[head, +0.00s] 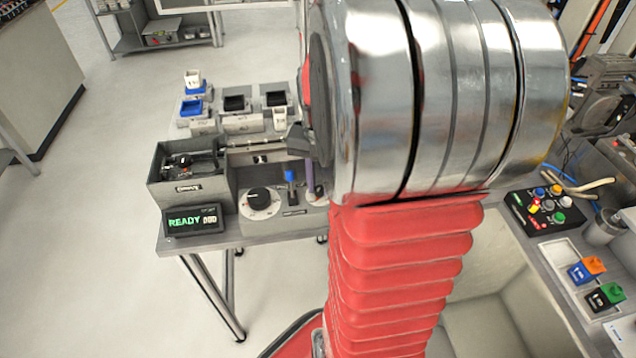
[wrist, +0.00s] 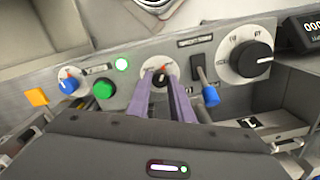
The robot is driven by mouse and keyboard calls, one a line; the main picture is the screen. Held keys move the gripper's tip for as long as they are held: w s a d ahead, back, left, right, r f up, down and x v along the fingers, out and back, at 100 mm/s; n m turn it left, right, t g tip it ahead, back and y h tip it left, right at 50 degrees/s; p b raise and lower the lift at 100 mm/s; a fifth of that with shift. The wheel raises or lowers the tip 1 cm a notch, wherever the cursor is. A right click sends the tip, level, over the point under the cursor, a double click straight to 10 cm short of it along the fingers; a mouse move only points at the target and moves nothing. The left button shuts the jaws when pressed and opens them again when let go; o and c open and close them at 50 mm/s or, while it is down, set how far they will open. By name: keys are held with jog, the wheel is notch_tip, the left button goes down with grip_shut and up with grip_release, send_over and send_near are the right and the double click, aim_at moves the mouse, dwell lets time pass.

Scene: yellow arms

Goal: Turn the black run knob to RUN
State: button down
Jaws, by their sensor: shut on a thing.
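The black run knob (wrist: 160,79) is the small knob on a white dial with a red mark, at the middle of the grey panel in the wrist view. My gripper (wrist: 161,86) has its two purple fingers closed on either side of this knob. The dial's lettering is too small to read, so I cannot tell its setting. In the head view my arm covers most of this area; the gripper (head: 312,178) shows only in part, with a purple finger over the small dial (head: 316,197).
A larger black knob (wrist: 251,60) and a blue-tipped lever (wrist: 210,95) stand close to my fingers. A green button (wrist: 103,89) and a blue knob (wrist: 68,86) lie on the other side. A display (head: 193,219) reads READY. A grey bin (head: 187,187) stands behind it.

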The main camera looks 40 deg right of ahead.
aim_at(319, 187)
jog(key=shift+w+a+m, duration=0.1)
jog(key=shift+a+m, duration=0.05)
jog(key=shift+m, duration=1.05)
jog(key=c, duration=1.6)
grip_release()
jog(key=shift+o, duration=0.2)
notch_tip(319, 187, up, 14)
jog(key=shift+f, duration=0.15)
